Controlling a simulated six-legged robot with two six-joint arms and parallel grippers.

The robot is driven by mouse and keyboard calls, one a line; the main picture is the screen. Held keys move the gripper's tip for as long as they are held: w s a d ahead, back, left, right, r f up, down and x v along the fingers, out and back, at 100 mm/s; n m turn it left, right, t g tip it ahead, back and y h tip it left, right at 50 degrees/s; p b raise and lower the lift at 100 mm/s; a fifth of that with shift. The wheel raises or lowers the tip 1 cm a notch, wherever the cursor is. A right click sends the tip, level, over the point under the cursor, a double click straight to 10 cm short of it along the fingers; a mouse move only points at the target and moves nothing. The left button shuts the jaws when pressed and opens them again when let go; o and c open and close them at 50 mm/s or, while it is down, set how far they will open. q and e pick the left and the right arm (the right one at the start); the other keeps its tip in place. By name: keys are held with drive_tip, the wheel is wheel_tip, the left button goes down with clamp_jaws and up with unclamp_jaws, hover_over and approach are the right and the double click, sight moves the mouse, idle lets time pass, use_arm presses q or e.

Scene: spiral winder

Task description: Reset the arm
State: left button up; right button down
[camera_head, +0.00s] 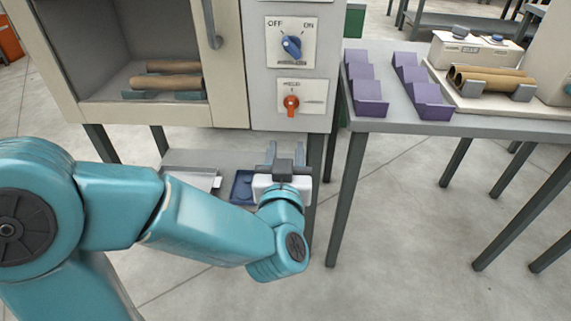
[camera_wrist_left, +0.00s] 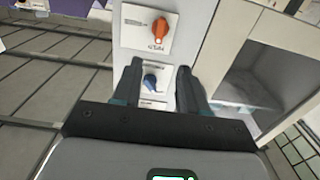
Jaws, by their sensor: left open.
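My left arm (camera_head: 205,218) reaches in from the left in the head view. Its gripper (camera_head: 285,150) is open and empty, in front of the machine and below its knobs. In the left wrist view the two fingers (camera_wrist_left: 160,72) stand apart, with the control panel visible beyond and between them. The blue OFF/ON knob (camera_head: 292,46) and the orange knob (camera_head: 291,103) are on the panel. They also show in the wrist view as a blue knob (camera_wrist_left: 150,82) and an orange knob (camera_wrist_left: 160,31). My right gripper is not in view.
The cabinet (camera_head: 229,80) holds brown tubes (camera_head: 168,82). A low shelf below carries a metal tray (camera_head: 190,178) and a blue tray (camera_head: 242,188). A table (camera_head: 405,122) at right carries purple holders (camera_head: 366,90) and a device with brown tubes (camera_head: 492,82). The floor in front is clear.

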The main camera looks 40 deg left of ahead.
use_arm(q)
drive_tip(key=shift+s+d+b, duration=0.25)
drive_tip(key=shift+s+b, duration=0.05)
drive_tip(key=shift+s, duration=0.05)
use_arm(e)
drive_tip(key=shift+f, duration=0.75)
